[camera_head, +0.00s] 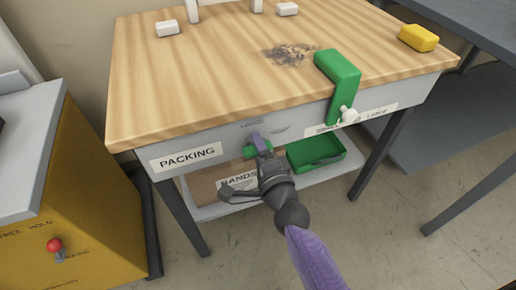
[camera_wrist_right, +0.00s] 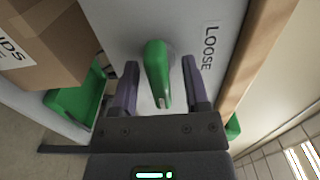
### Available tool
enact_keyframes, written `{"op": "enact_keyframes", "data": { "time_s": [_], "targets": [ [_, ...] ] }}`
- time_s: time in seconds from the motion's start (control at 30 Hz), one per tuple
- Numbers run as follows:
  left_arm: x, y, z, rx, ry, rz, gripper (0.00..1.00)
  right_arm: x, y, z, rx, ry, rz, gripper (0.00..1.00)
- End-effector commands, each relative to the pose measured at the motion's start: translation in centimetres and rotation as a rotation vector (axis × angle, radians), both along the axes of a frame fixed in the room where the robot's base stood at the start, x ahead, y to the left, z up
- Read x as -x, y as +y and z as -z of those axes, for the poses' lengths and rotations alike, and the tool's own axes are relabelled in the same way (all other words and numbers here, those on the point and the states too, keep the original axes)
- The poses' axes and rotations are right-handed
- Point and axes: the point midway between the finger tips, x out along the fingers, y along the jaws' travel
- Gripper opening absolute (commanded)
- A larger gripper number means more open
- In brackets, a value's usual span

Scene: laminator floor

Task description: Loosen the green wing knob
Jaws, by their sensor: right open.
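The green wing knob (camera_head: 250,152) is on the grey front apron of the packing table, partly hidden by my right gripper (camera_head: 262,146) in the head view. In the right wrist view the knob (camera_wrist_right: 157,72) stands between the two purple fingers of my right gripper (camera_wrist_right: 161,82). The fingers are open, with a gap visible on each side of the knob. A label reading LOOSE (camera_wrist_right: 209,48) is on the apron beside it. My left gripper is in neither view.
The packing table (camera_head: 190,75) carries a green clamp-like part (camera_head: 338,72) at its front edge, a yellow block (camera_head: 418,38) and small white blocks. Below, a shelf holds a cardboard box (camera_head: 205,184) and a green tray (camera_head: 322,158). A yellow cabinet (camera_head: 95,220) stands left.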

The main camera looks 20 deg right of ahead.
Motion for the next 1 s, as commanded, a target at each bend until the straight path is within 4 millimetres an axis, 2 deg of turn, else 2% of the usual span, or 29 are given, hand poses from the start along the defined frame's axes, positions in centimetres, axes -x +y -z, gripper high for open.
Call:
{"op": "enact_keyframes", "data": {
  "time_s": [0.03,0.3,0.73,1.0],
  "targets": [
    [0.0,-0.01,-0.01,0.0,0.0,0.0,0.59,0.01,0.0,0.0,0.0,0.0,0.0,0.55],
    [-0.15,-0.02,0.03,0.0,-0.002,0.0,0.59,0.03,-0.01,0.01,0.001,0.0,0.0,0.0],
    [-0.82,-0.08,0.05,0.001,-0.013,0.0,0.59,-0.01,-0.02,-0.11,0.014,-0.002,0.0,0.0],
    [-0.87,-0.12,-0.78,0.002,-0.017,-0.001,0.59,-0.04,-0.05,-0.33,0.142,-0.008,0.0,0.0]
  ]
}}
